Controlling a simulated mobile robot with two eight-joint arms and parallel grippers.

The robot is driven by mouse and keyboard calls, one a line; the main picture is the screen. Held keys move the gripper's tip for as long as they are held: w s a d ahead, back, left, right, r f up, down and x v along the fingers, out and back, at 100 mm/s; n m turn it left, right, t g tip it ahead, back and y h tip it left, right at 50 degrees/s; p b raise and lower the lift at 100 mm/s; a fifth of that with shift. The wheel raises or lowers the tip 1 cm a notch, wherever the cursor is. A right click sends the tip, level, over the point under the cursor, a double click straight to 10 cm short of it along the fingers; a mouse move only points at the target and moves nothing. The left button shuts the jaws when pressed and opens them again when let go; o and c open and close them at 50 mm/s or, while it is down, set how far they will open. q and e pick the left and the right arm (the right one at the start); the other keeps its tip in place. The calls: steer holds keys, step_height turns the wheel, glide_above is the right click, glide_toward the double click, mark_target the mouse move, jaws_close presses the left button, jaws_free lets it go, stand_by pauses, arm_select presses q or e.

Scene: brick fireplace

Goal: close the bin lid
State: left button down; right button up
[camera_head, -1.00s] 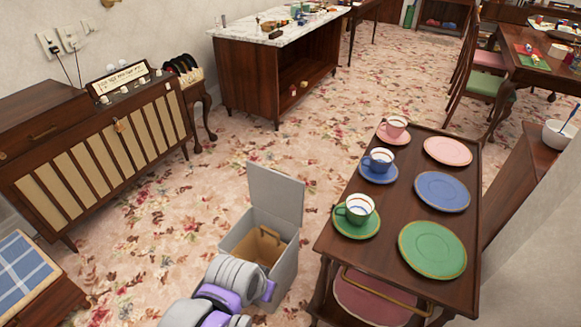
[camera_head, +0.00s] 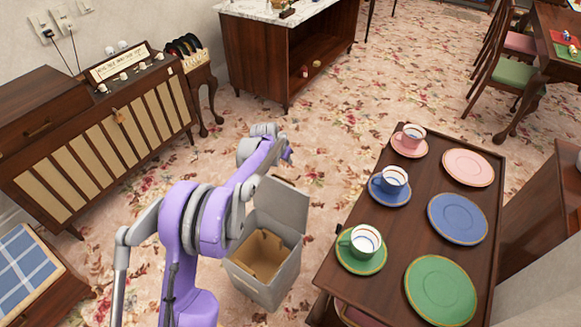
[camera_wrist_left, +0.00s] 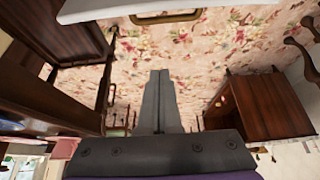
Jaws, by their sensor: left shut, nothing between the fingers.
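The grey bin (camera_head: 272,285) stands on the floor left of the tea trolley, with a brown cardboard-coloured inside showing. Its square lid (camera_head: 280,207) is open and stands up at the far side; my arm covers part of its left side. My left gripper (camera_head: 287,153) is above and beyond the raised lid, small and partly hidden by its wrist. In the left wrist view its two grey fingers (camera_wrist_left: 160,100) lie together, shut and empty. Contact with the lid does not show. My right gripper is not in view.
The trolley (camera_head: 400,255) with cups and plates stands close to the bin's right. A radio cabinet (camera_head: 95,140) lines the left wall, and a marble-topped island (camera_head: 262,60) stands behind. The flowered carpet (camera_head: 335,130) beyond the bin is clear.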

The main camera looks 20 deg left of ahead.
arm_select(q)
step_height(320, 180, down, 9)
steer(key=shift+w+b, duration=0.25)
steer(key=shift+b, duration=0.2)
stand_by(0.6)
